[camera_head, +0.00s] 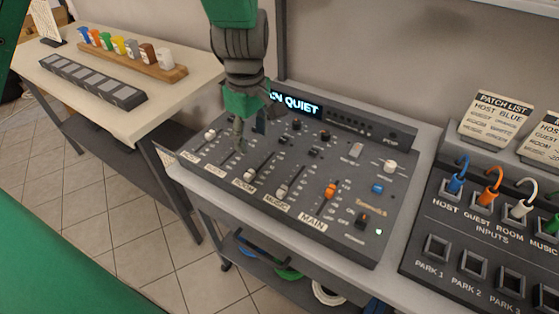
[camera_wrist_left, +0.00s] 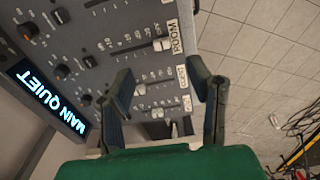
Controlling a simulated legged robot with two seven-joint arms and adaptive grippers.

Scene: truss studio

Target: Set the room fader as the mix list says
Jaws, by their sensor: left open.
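The grey mixer (camera_head: 345,225) stands on the bench with labelled fader slots. The room fader (camera_head: 249,175) has a pale cap low in its slot, close to its ROOM label; it also shows in the left wrist view (camera_wrist_left: 161,44). My left gripper (camera_head: 239,142) hangs over the mixer's left part, around the guest fader's slot, and hides part of it. In the left wrist view its fingers (camera_wrist_left: 160,78) are spread with nothing held, and the room fader lies beyond them, apart from them. No readable mix list shows. My right gripper is not in view.
The lit display (camera_wrist_left: 46,99) reads MAIN QUIET. The music fader (camera_head: 282,191) and orange main fader (camera_head: 330,190) are right of the room fader. A patch panel (camera_head: 480,235) with coloured plugs and a patch list card (camera_head: 496,115) stand at the right. A side table (camera_head: 150,50) is at the left.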

